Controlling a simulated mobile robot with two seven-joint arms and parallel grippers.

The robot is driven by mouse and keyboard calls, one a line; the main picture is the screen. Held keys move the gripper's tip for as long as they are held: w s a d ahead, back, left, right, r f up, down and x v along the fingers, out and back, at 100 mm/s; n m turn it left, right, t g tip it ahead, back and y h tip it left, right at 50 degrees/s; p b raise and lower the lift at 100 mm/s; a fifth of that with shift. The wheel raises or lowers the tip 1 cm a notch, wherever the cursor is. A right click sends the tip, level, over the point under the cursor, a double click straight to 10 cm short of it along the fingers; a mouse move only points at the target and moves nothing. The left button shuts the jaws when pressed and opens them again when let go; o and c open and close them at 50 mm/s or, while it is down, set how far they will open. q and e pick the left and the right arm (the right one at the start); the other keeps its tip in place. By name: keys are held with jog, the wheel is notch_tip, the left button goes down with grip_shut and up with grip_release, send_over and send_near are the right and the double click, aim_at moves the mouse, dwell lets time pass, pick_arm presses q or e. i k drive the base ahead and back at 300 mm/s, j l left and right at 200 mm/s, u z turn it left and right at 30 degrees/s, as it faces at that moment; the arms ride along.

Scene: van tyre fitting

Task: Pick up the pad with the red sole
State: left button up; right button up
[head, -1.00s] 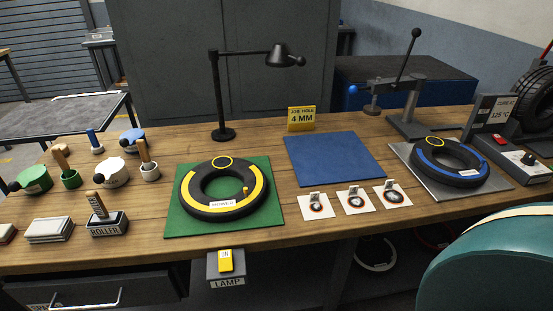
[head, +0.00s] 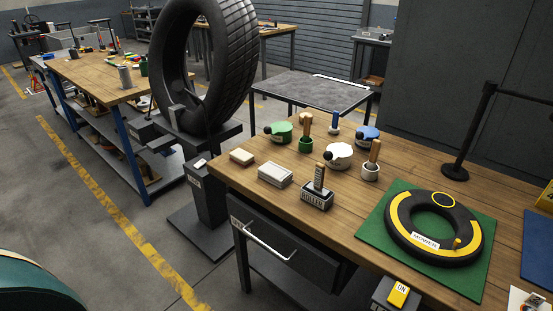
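No pad with a plainly red sole shows. A small pale block (head: 242,157) lies at the workbench's left front edge; its underside is hidden, so I cannot tell the sole's colour. Neither of my grippers is in view.
The wooden workbench (head: 335,218) carries green, white and blue pots, brush cups and a tube on a green mat (head: 377,233). A drawer (head: 285,240) sits below its front edge. A large tyre (head: 236,65) stands on a post beyond its left end.

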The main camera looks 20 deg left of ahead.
aim_at(244, 159)
jog(key=i+j+z, duration=0.15)
jog(key=j+z, duration=0.2)
jog(key=j, duration=0.4)
jog(key=j+z, duration=0.35)
jog(key=j, duration=0.45)
jog(key=j+z, duration=0.35)
jog(key=j, duration=0.45)
